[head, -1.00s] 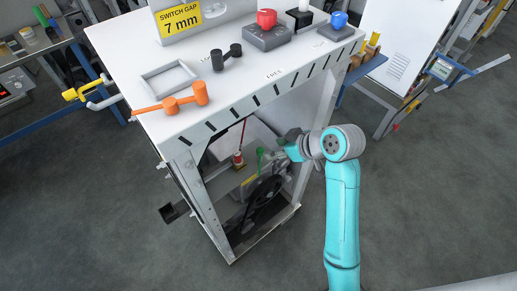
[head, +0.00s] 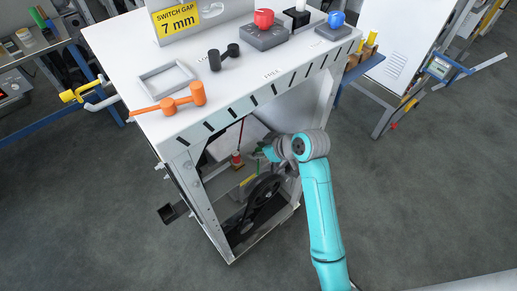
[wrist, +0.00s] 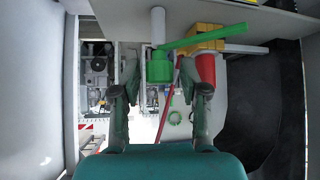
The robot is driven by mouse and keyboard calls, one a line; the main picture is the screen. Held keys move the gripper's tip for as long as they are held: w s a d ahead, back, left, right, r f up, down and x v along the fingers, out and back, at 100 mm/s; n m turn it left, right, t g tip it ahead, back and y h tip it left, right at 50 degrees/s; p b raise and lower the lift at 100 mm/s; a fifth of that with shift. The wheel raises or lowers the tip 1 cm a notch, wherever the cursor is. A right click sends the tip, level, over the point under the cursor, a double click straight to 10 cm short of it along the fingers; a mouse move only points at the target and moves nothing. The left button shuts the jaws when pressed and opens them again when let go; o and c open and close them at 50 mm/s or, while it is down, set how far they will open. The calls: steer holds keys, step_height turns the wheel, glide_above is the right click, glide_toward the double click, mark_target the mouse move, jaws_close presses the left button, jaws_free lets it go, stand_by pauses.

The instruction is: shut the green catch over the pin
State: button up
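The green catch shows in the wrist view as a long green bar (wrist: 205,37) slanting up to the right, above a green block (wrist: 160,68). A pale grey upright post (wrist: 158,25), possibly the pin, meets the top of the block. I cannot tell whether the catch encloses it. My gripper (wrist: 159,73) is open, with one finger on each side of the green block and gaps visible beside it. In the head view my gripper (head: 264,152) is inside the cabinet opening and hides most of the catch.
A black pulley wheel (head: 263,193) is below my gripper in the cabinet. The white tabletop (head: 235,90) overhangs; an orange handle (head: 168,104) lies on it.

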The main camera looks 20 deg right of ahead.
jaws_close()
steer(key=shift+m+h, duration=0.3)
steer(key=shift+m, duration=0.1)
steer(key=shift+a+m+t+h, duration=0.1)
steer(key=shift+m+t+h, duration=0.3)
steer(key=shift+m+h, duration=0.45)
steer(key=m+h, duration=0.2)
steer(key=m, duration=0.2)
steer(key=shift+h, duration=0.25)
steer(key=m+h, duration=0.4)
steer(key=m, duration=0.1)
steer(key=shift+g, duration=0.3)
steer(key=shift+m, duration=0.35)
steer(key=shift+o, duration=1.6)
jaws_free()
